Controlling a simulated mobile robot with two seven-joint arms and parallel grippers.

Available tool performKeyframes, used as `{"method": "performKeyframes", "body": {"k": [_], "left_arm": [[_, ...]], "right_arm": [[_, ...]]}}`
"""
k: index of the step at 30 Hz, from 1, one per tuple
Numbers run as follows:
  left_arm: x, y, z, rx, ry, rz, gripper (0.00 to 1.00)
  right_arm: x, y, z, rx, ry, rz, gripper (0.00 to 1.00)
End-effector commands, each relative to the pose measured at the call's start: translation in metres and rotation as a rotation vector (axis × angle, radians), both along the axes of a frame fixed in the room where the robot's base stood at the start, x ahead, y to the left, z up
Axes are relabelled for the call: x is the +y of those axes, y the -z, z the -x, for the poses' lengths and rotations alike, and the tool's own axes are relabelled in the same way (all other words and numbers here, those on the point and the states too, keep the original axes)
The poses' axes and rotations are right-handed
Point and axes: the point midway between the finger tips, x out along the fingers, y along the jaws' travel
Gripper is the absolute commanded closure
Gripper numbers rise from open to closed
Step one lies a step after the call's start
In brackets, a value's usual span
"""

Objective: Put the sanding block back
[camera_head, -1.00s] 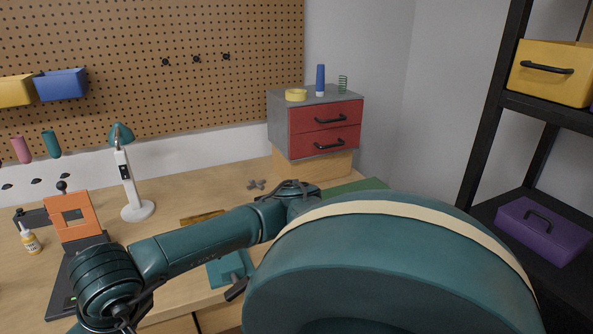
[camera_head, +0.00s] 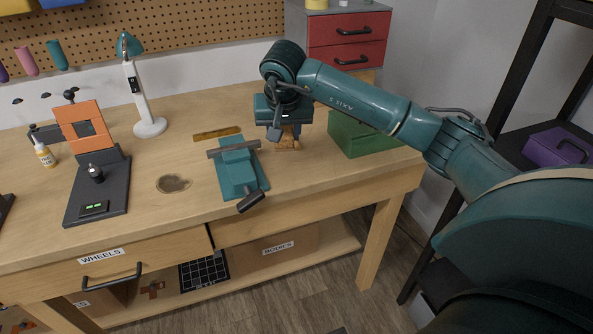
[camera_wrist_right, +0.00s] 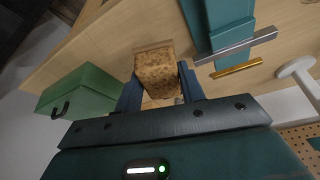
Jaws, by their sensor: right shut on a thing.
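The sanding block (camera_head: 288,143) is a small brown, cork-like block at the right part of the workbench. My right gripper (camera_head: 285,131) points down and is shut on it. In the right wrist view the block (camera_wrist_right: 156,76) sits between the two blue-grey fingers (camera_wrist_right: 160,90). It is at or just above the bench top; I cannot tell whether it touches. My left gripper is not in view.
A teal vise (camera_head: 237,168) stands just left of the block, with a brass-coloured strip (camera_head: 217,133) behind it. A green box (camera_head: 365,138) is close on the right. A white lamp (camera_head: 150,127) and an orange-and-black stand (camera_head: 98,185) are further left.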

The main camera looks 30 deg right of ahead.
Motion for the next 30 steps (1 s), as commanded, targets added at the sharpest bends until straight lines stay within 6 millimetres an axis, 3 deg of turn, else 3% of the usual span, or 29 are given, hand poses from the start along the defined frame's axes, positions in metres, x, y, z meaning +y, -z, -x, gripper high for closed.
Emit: {"method": "performKeyframes", "body": {"k": [3,7,15,27,30], "left_arm": [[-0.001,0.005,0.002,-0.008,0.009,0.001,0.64],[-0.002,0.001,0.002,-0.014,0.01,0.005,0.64],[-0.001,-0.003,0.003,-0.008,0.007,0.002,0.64],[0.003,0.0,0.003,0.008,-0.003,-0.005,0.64],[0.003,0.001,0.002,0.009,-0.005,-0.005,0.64]], "right_arm": [[-0.022,0.001,-0.016,-0.001,0.081,0.0,0.82],[-0.032,0.009,-0.021,0.004,0.116,0.0,0.82],[-0.032,0.055,-0.021,0.003,0.118,0.001,0.82],[-0.032,0.097,-0.021,0.002,0.117,0.0,0.82],[-0.032,0.1,-0.021,-0.001,0.117,0.001,0.82]]}}
